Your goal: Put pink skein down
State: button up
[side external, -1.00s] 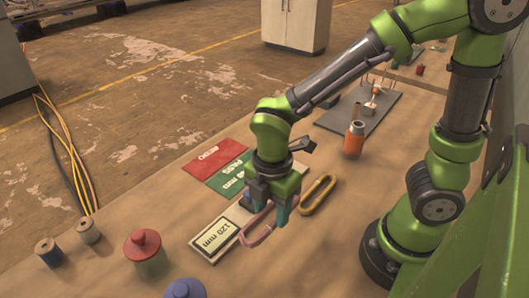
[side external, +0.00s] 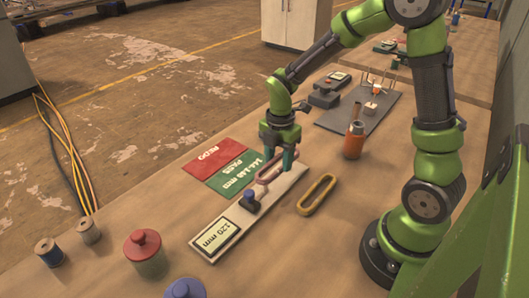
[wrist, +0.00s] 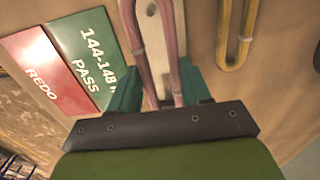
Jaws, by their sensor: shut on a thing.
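The pink skein (side external: 266,180) is a long loop held between the green fingers of my gripper (side external: 279,168). In the side view it hangs over the far part of the white measuring board (side external: 259,219), beside the green mat; I cannot tell whether it touches the board. In the wrist view the pink skein (wrist: 142,60) runs up between the fingers of my gripper (wrist: 160,85), with the board behind it. The green mat (side external: 231,183) reads "144-148 mm PASS" and the red mat (side external: 208,160) reads "REDO". The board's display (side external: 214,235) reads 120 mm.
A blue knob (side external: 250,200) stands on the board. A yellow skein (side external: 317,195) lies to its right. An orange bottle (side external: 354,140) stands behind it by a grey plate (side external: 335,122). Spools and lidded pots sit front left. The table right of the yellow skein is clear.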

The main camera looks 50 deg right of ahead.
aim_at(278, 180)
jog(key=shift+f, duration=2.35)
jog(key=shift+f, duration=0.15)
jog(key=o, duration=1)
